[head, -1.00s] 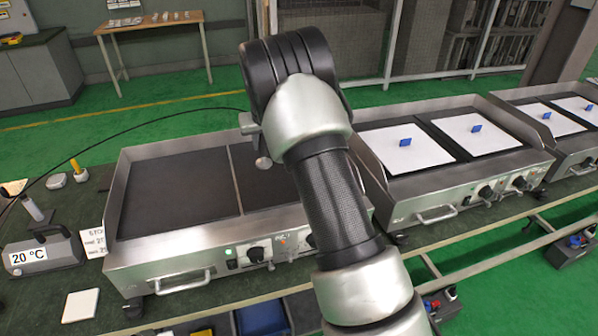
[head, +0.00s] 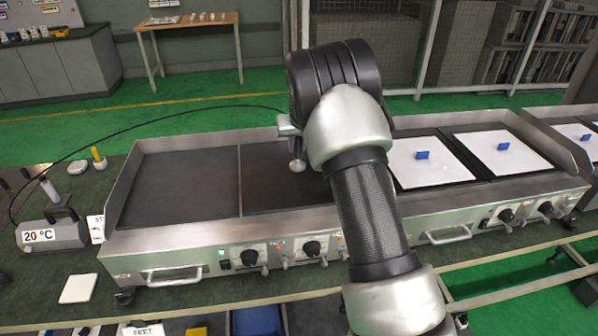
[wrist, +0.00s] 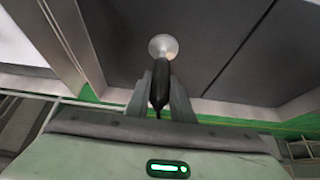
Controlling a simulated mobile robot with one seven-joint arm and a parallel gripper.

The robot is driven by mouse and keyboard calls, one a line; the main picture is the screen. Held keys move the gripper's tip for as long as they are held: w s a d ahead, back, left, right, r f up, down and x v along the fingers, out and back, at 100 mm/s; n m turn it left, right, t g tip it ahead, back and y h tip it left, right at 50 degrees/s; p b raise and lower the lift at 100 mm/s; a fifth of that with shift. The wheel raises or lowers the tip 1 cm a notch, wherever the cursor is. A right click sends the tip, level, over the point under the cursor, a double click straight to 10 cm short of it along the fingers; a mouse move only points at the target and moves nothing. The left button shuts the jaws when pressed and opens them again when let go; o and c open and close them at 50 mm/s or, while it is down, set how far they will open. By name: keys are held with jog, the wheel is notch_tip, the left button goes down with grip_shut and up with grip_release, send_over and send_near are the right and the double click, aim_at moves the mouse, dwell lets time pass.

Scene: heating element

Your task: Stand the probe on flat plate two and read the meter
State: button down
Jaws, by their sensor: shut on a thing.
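The meter (head: 52,236) stands on the bench at the left and its display reads 20 °C. A black cable runs from it up to my gripper (head: 294,145). In the wrist view my gripper (wrist: 161,92) is shut on the probe's black handle (wrist: 160,78). The probe's round silver foot (wrist: 163,46) points away from the fingers. In the head view the foot (head: 297,166) is over the right dark plate (head: 270,195) of the near griddle, right of the divider. I cannot tell whether it touches. My arm hides part of that plate. The left dark plate (head: 180,190) is bare.
A second griddle (head: 520,190) adjoins on the right, with white sheets and blue tags on its plates. A green lamp (head: 221,252) glows on the near griddle's front. A white tile (head: 79,288) and small yellow-topped item (head: 98,158) lie on the bench.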

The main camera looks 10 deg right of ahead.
aim_at(298, 162)
notch_tip(298, 162, down, 8)
dwell(0.4)
jog(key=shift+f, duration=0.15)
jog(key=c, duration=1.6)
grip_release()
jog(key=shift+o, duration=0.2)
